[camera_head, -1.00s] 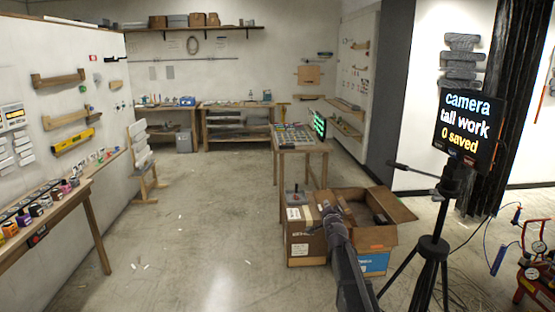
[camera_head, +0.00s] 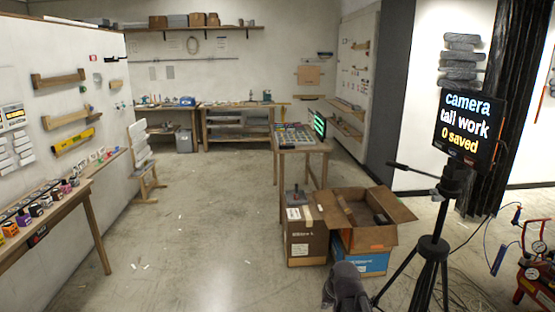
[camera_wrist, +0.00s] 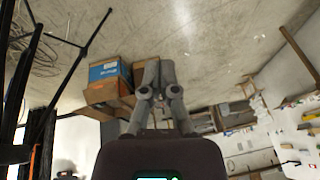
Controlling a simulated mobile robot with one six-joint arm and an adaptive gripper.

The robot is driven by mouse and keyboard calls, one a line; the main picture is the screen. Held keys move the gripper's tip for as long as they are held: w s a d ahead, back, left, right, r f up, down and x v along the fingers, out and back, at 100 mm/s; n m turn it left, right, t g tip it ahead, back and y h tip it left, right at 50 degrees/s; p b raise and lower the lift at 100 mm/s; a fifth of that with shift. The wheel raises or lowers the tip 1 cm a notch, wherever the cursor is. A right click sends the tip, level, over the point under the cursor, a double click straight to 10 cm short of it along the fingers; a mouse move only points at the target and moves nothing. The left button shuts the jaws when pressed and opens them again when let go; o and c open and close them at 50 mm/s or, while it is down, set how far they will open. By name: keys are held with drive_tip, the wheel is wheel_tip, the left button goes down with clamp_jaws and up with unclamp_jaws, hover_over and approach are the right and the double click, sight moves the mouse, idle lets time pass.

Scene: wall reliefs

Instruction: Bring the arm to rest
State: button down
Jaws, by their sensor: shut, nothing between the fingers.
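My gripper (camera_wrist: 160,68) shows in the wrist view with its two grey fingers together and nothing between them. It points out over the room, clear of any surface as far as I can see. In the head view a dark part of my arm (camera_head: 346,286) shows at the bottom edge, just in front of the cardboard boxes. My gripper's fingers cannot be made out there.
An open cardboard box (camera_head: 365,238) sits on a blue box (camera_head: 362,262), beside a closed brown carton (camera_head: 306,243). A tripod with a screen (camera_head: 468,125) stands close on the right. A wooden bench (camera_head: 60,225) runs along the left.

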drive_tip(key=s+d+f+g+h, duration=0.1)
drive_tip(key=s+d+g, duration=0.1)
drive_tip(key=s, duration=0.8)
drive_tip(key=shift+s+d+n+g+h, duration=0.15)
drive_tip(key=shift+d+n+g+h, duration=0.15)
drive_tip(key=shift+g, duration=0.5)
